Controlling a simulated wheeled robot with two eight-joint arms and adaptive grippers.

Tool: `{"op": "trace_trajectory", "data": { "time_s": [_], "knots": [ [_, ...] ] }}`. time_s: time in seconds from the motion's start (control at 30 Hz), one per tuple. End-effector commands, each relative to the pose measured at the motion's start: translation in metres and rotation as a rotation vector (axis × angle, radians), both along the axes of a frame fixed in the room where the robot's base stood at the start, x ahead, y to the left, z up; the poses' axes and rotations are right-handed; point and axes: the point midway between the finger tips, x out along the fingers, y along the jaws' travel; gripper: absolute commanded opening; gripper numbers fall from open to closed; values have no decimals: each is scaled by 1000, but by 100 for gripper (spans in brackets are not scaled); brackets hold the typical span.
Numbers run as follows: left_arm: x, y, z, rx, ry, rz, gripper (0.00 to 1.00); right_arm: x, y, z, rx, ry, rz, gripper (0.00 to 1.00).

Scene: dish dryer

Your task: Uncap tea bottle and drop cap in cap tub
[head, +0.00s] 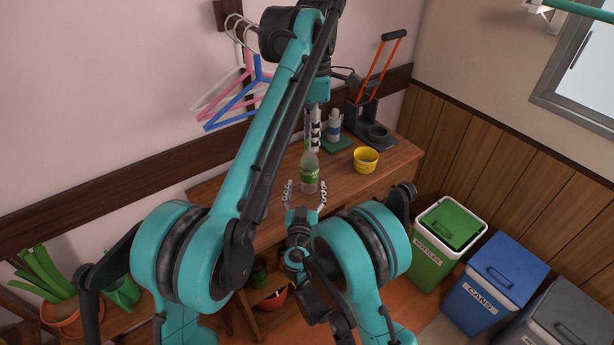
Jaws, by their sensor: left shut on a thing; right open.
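The tea bottle (309,174), clear green with a green label, stands upright near the front of the wooden table. My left gripper (314,146) points down at the bottle's top and is shut there. Its fingers hide the cap, so I cannot see whether the cap still sits on the neck. My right gripper (306,192) is open in front of the bottle, with a finger to each side of its lower part. The yellow cap tub (366,158) stands on the table to the right of the bottle.
Behind the bottle are a white-grey bottle (334,127) on a green mat and a dark stand (372,124) with orange-red handles. The table (398,156) is bare around the tub. Green, blue and grey bins stand on the floor at right.

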Motion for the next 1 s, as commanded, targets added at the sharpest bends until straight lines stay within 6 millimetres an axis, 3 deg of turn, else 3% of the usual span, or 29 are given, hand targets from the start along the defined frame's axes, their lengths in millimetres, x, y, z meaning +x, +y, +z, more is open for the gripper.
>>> {"op": "trace_trajectory", "data": {
  "time_s": [0.23,0.37,0.47,0.67,0.87,1.0],
  "knots": [
    [0,0,-5,0,0,0,0,-10,1,-1,0,1,0,71],
    [0,0,-4,0,0,0,0,-9,-9,4,-3,18,-19,71],
    [0,0,-4,0,0,0,0,-9,-29,14,-9,60,-57,71],
    [0,0,-4,0,0,0,0,-24,-94,38,-27,223,-162,71],
    [0,0,-4,0,0,0,0,-64,-151,51,-35,418,-222,71],
    [0,0,-4,0,0,0,0,-104,-180,53,-30,554,-227,71]
  ]
}}
